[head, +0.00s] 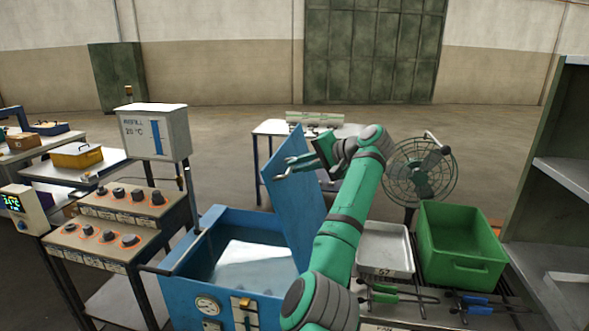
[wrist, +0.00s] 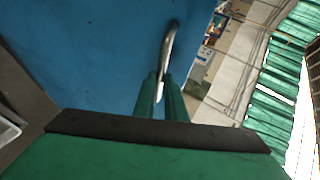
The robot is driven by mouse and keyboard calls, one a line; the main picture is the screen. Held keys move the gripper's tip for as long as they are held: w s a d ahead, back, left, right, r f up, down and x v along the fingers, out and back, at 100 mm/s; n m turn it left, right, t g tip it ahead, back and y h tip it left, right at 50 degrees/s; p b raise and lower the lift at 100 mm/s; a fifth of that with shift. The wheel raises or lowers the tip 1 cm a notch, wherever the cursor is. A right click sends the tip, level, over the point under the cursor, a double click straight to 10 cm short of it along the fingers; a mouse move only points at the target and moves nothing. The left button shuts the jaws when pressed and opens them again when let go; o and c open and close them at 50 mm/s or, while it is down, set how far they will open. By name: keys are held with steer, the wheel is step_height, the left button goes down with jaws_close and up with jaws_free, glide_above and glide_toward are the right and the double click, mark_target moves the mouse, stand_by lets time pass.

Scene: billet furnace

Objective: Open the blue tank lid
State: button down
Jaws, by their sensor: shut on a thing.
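The blue tank (head: 225,225) stands in front of me, with clear liquid showing inside. Its blue lid (head: 300,193) is raised steeply, tilted up along the tank's right side. In the wrist view the lid (wrist: 90,50) fills the upper left as a flat blue panel. A curved metal handle (wrist: 169,42) stands out from the lid. My gripper (head: 284,169) is at the raised lid's upper part. In the wrist view its green fingers (wrist: 162,98) are closed around the lower end of the handle. My arm hides part of the lid's right side.
Right of the tank are a metal tray (head: 385,248), a green bin (head: 460,247) and several tongs (head: 400,293). A fan (head: 420,170) stands behind them. A knob panel (head: 118,215) and a refill box (head: 155,132) are on the left. Open floor lies beyond.

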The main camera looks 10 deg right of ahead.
steer(key=c, duration=1.8)
jaws_free()
steer(key=shift+w+a+f, duration=0.1)
steer(key=shift+a+f, duration=0.05)
steer(key=shift+f, duration=0.25)
steer(key=shift+r, duration=0.3)
